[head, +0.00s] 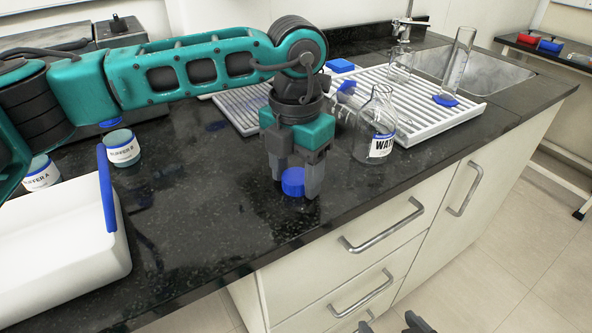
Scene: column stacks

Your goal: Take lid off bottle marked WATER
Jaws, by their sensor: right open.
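The clear glass bottle marked WATER (381,113) stands upright near the counter's front edge, with no lid on its neck. A round blue lid (293,182) is between the fingertips of my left gripper (294,180), to the left of the bottle. The gripper points down and is shut on the lid, low over the dark counter. I cannot tell whether the lid touches the counter. My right gripper (391,322) only just shows at the bottom edge, in front of the drawers, open and away from the bottle.
A white drying rack (425,118) with a glass cylinder (456,62) is behind the bottle, beside the sink (490,75). Labelled jars (123,148) and a white box (60,250) with a blue handle are at left. Counter (215,225) left of the lid is clear.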

